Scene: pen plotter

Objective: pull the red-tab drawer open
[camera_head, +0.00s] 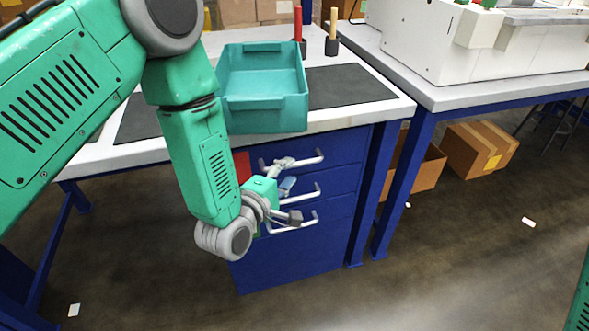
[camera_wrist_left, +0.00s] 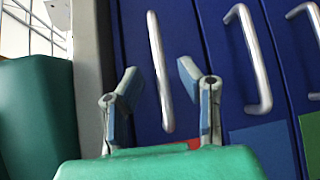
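The red tab (camera_head: 242,167) is on the left of the top drawer of the blue cabinet under the workbench. That drawer looks shut, its front in line with those below. Its bar handle (camera_head: 306,160) is on the front; in the left wrist view the handle (camera_wrist_left: 158,70) shows between my fingers. The red tab (camera_wrist_left: 193,144) there is mostly hidden behind my gripper. My left gripper (camera_head: 287,175) is open in front of the top drawer, fingers (camera_wrist_left: 159,80) on either side of the handle in the picture. Whether they reach around it is unclear. My right gripper is out of view.
Two lower drawers have similar handles (camera_head: 306,195) (camera_head: 308,222). A blue tab (camera_wrist_left: 262,140) and a green tab (camera_wrist_left: 311,130) mark them. A teal bin (camera_head: 262,115) stands on the worktop (camera_head: 345,115) above. Cardboard boxes (camera_head: 478,150) lie right of the cabinet.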

